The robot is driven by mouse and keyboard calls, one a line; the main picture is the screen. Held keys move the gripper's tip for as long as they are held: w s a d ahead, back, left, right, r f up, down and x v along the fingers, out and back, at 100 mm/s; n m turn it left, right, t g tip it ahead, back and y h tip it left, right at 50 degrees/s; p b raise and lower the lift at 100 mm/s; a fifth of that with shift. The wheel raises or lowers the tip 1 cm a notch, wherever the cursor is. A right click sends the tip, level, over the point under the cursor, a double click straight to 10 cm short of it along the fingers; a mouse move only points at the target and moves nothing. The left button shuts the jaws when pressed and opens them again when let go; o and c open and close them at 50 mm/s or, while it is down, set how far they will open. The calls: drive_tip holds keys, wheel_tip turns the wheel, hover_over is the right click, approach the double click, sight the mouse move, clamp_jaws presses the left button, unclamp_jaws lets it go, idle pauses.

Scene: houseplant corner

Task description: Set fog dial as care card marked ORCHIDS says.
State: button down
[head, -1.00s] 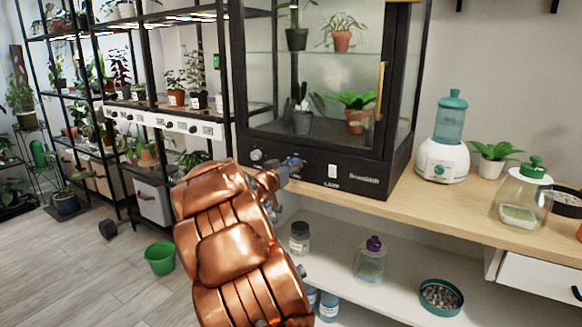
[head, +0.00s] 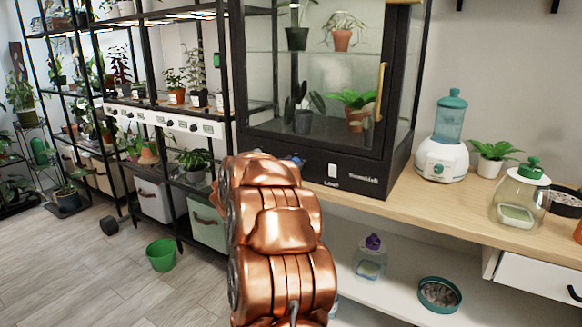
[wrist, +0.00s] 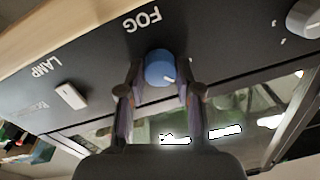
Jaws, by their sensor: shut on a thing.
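The blue fog dial (wrist: 160,66) sits on the black front panel below the glass cabinet, beside the word FOG, which reads upside down in the wrist view. A pale pointer mark shows on its face, toward the lower right there. My gripper (wrist: 159,80) has a finger on each side of the dial and is shut on it. In the head view my copper arm covers the gripper and most of the dial; a small blue bit (head: 296,160) shows past the arm. I see no legible card marked ORCHIDS.
A white LAMP switch (head: 332,171) is on the same panel, right of the dial in the head view. A grey knob (wrist: 304,18) is on its other side.

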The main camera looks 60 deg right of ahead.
drive_tip(key=shift+s+m+g+b, duration=0.15)
drive_tip(key=shift+m+b, duration=0.75)
drive_tip(key=shift+m, duration=1.1)
drive_tip(key=shift+m+g+b, duration=0.15)
drive_tip(key=shift+m+b, duration=0.7)
drive_tip(key=shift+m, duration=1.15)
drive_tip(key=shift+d, duration=0.1)
drive_tip(key=c, duration=0.8)
unclamp_jaws()
drive_tip(key=a, duration=1.2)
drive_tip(key=shift+s+f, duration=0.25)
